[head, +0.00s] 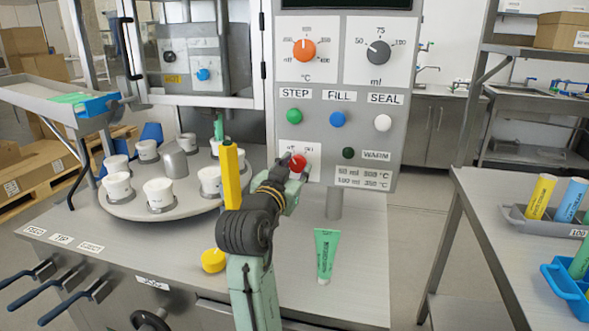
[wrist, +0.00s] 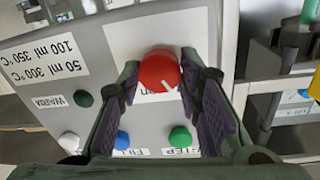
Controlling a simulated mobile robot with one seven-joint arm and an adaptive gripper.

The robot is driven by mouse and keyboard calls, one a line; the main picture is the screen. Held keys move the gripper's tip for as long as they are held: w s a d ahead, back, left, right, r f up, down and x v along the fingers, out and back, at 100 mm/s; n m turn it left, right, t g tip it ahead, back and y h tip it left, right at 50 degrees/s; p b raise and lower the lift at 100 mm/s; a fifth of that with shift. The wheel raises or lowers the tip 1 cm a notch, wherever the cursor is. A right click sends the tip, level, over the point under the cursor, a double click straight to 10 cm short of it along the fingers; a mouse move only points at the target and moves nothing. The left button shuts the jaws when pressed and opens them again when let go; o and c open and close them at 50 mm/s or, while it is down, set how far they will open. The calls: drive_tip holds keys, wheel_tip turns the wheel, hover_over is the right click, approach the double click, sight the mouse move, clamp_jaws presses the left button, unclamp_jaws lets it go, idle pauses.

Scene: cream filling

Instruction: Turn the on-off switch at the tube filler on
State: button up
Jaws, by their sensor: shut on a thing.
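The red on-off switch (head: 298,162) is a round knob low on the left of the tube filler's grey control panel (head: 340,185). My gripper (head: 291,172) is at the panel and partly covers the switch and its label in the head view. In the wrist view the red switch (wrist: 160,70) sits between the two finger ends of my gripper (wrist: 165,85), which are closed on its sides. The white pointer line on the knob points to the lower right in that view.
Green, blue and white buttons (head: 337,119) and a dark green lamp (head: 348,153) are close to the switch. A turntable with white cups (head: 130,212) stands left, beside my arm. A green tube (head: 326,255) lies on the machine's table. A tube rack (head: 540,225) is right.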

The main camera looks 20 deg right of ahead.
drive_tip(key=m+b, duration=0.2)
drive_tip(key=m, duration=0.3)
drive_tip(key=shift+m, duration=0.3)
drive_tip(key=m+b, duration=0.2)
drive_tip(key=m, duration=0.3)
drive_tip(key=shift+r+y, duration=0.15)
drive_tip(key=shift+y, duration=0.25)
drive_tip(key=shift+m, duration=0.4)
drive_tip(key=o, duration=1.2)
drive_tip(key=v, duration=1.2)
drive_tip(key=shift+r, duration=0.15)
